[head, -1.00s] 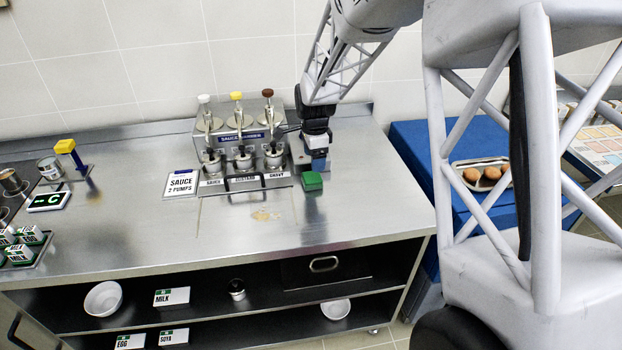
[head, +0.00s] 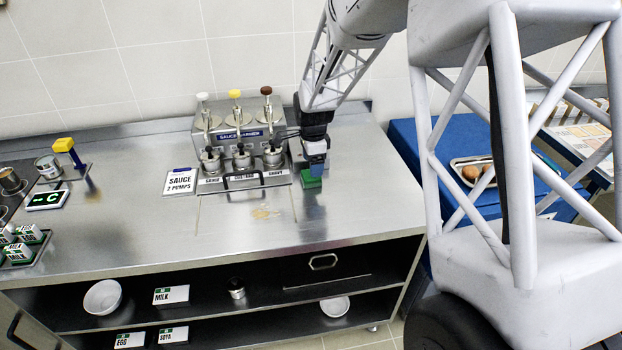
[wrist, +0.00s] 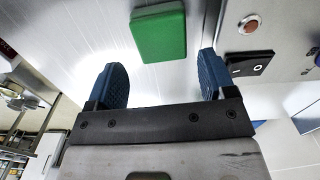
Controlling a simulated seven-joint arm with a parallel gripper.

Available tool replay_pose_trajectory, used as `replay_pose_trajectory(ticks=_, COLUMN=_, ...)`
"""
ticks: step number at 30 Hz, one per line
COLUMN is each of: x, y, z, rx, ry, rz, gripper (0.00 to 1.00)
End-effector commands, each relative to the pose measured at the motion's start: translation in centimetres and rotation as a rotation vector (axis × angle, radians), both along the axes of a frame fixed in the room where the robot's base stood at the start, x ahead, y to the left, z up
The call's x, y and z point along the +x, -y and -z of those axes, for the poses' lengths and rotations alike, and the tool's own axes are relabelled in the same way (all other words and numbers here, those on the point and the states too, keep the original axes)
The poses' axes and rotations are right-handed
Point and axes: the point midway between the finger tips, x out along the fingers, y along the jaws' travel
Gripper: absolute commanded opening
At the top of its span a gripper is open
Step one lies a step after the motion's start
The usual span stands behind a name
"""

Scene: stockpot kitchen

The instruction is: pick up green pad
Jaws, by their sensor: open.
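The green pad (head: 310,182) lies flat on the steel counter, just right of the sauce dispenser's front. In the wrist view the green pad (wrist: 159,36) shows as a rectangular block beyond the fingertips, between their lines. My gripper (head: 316,168) is directly behind and above the pad in the head view, pointing down. In the wrist view my gripper (wrist: 163,72) has its two blue fingers wide apart with nothing between them. The pad looks apart from both fingers.
The sauce dispenser (head: 238,130) with three pumps stands close left of my gripper. A sauce sign (head: 180,182) stands further left. A yellowish spill (head: 266,212) marks the counter left of the pad. The counter to the right (head: 370,200) is clear.

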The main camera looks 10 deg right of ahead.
Motion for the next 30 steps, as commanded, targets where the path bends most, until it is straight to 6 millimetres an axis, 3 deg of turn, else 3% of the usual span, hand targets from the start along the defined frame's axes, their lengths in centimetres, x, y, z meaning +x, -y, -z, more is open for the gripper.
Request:
replay_pose_trajectory(ticks=8, x=0.0, y=0.0, z=0.5, rx=0.000, ry=-0.001, rz=0.000, gripper=0.77)
replay_pose_trajectory(ticks=21, x=0.1, y=-0.1, z=4.9, rx=0.000, ry=-0.002, rz=0.000, gripper=0.77)
replay_pose_trajectory(ticks=30, x=0.2, y=-0.1, z=5.2, rx=0.000, ry=0.000, rz=0.000, gripper=0.77)
